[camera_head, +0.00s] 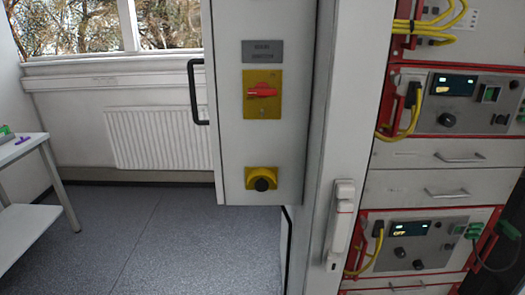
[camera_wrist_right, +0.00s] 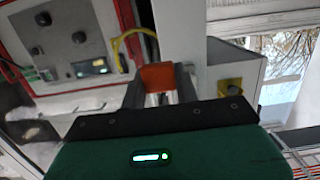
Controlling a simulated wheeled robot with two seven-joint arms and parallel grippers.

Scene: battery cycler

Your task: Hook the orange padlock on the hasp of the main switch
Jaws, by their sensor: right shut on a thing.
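The main switch (camera_head: 262,93) is a red rotary handle on a yellow plate, on the front of the light grey cabinet in the head view. The handle lies about level. I cannot make out the hasp at this size. The orange padlock (camera_wrist_right: 158,76) sits between the fingers of my right gripper (camera_wrist_right: 160,88) in the right wrist view. The gripper is shut on it. The padlock's shackle cannot be told apart here. Neither gripper shows in the head view, and my left gripper shows in no view.
A black knob on a yellow base (camera_head: 262,179) is below the switch, and a grey label (camera_head: 263,51) is above it. A black door handle (camera_head: 196,92) sticks out left of the cabinet. The rack (camera_head: 440,155) with yellow cables stands right. Floor (camera_head: 150,240) at left is clear beside a white table (camera_head: 22,150).

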